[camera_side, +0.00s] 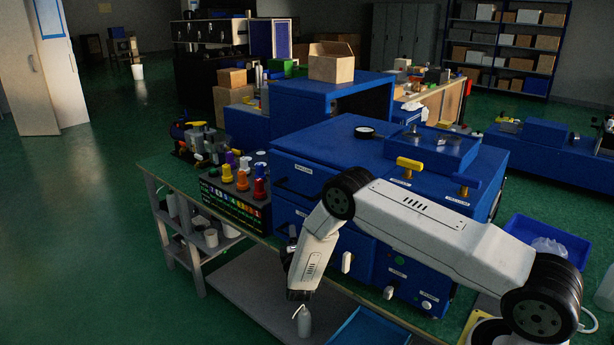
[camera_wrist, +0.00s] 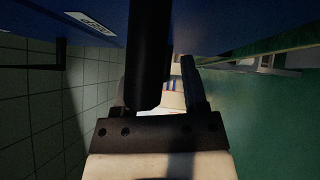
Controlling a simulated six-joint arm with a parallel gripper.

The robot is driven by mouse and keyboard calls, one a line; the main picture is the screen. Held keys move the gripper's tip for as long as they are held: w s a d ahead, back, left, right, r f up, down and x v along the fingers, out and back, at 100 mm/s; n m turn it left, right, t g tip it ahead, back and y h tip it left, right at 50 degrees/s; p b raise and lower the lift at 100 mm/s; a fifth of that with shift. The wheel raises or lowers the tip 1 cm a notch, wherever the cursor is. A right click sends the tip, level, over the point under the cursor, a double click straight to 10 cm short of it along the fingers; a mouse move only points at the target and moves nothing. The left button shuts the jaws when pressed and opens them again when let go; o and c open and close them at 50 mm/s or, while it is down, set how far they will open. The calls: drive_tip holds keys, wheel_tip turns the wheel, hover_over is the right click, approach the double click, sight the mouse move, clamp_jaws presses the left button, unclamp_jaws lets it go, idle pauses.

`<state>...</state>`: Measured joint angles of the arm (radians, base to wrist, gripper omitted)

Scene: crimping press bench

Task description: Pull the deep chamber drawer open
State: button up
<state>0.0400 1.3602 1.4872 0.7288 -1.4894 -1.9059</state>
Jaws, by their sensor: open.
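In the side view, the blue press cabinet (camera_side: 385,155) has drawer fronts on its near face. An upper drawer front (camera_side: 318,185) and a lower one (camera_side: 287,213) carry small white labels that I cannot read, so I cannot tell which is the deep chamber drawer. Both look closed. My forearm covers part of the lower front, and my gripper is mostly hidden there. In the wrist view, my gripper (camera_wrist: 166,80) is open. A thick black bar (camera_wrist: 149,45), likely a drawer handle, crosses in front of the left finger. Contact is unclear. A blue labelled panel (camera_wrist: 112,20) is above.
Yellow handles (camera_side: 409,164) stick up on top. White knobs (camera_side: 347,262) sit lower on the front. A white bottle (camera_side: 304,322) stands below my wrist. A blue tray (camera_side: 545,240) lies at right.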

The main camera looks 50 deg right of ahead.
clamp_jaws()
idle(1.4)
